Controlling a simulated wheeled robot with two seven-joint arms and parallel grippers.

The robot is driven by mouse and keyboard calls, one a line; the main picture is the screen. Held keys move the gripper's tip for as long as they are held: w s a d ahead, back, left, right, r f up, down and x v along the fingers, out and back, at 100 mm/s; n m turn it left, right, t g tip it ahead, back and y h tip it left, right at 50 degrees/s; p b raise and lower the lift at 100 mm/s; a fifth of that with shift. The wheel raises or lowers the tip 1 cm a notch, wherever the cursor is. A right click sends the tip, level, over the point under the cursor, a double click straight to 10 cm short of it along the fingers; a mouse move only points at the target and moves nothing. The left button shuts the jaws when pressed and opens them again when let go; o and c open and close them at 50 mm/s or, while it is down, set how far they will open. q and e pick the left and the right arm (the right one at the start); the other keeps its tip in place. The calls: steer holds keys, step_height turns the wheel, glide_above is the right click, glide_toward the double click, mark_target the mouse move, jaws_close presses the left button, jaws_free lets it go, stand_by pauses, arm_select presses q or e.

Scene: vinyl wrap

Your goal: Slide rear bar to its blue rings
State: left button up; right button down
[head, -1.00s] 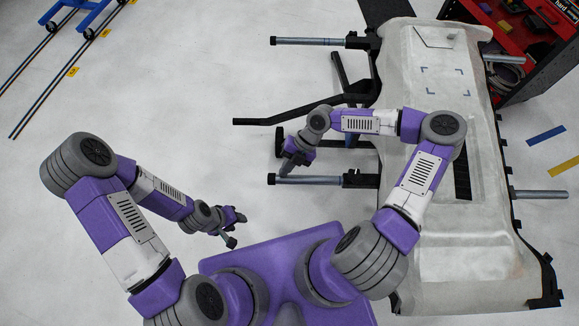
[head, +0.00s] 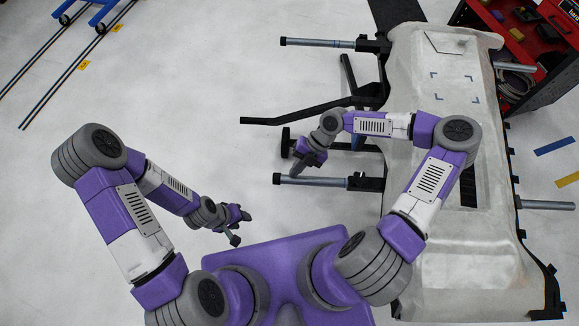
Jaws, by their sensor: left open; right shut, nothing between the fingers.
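A grey bar (head: 318,181) with a black end cap sticks out left from the lower part of the large pale panel (head: 450,262). A similar bar (head: 320,43) sticks out near the panel's top. I cannot tell from the picture which is the rear one, and I cannot make out blue rings on either. My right gripper (head: 297,169) is shut with nothing in it, just above the lower bar near its capped end; whether it touches is unclear. My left gripper (head: 242,226) is open and empty over the floor, below left of that bar.
A black angled arm (head: 290,117) of the stand reaches left between the two bars. A red tool cart (head: 520,45) stands at the top right. A blue frame on dark rails (head: 85,15) is at the top left.

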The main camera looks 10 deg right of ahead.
steer(key=p+v, duration=0.2)
steer(key=v, duration=0.8)
steer(key=shift+d+p, duration=0.3)
steer(key=shift+d, duration=0.1)
steer(key=shift+s, duration=0.1)
steer(key=s+a+f+m, duration=0.1)
steer(key=a+m, duration=0.1)
steer(key=a, duration=0.1)
steer(key=s+a+f+m, duration=0.1)
steer(key=a+m, duration=0.2)
steer(key=s+a+f+m+y, duration=0.1)
steer(key=a+m, duration=0.1)
steer(key=a, duration=0.1)
steer(key=shift+s+a+f+m+g, duration=0.15)
steer(key=shift+s+f+m+g, duration=0.1)
steer(key=shift+f+m+g, duration=0.05)
steer(key=s+a+f+m, duration=0.4)
steer(key=m, duration=0.5)
steer(key=s+d+f+m+t+h, duration=0.3)
steer(key=s+d+f+m, duration=0.1)
steer(key=m, duration=1.3)
steer(key=shift+s+d+f+t+h, duration=0.2)
steer(key=shift+d+f+t+h, duration=0.35)
steer(key=shift+f, duration=0.55)
steer(key=shift+s+d, duration=0.1)
steer(key=shift+s, duration=0.05)
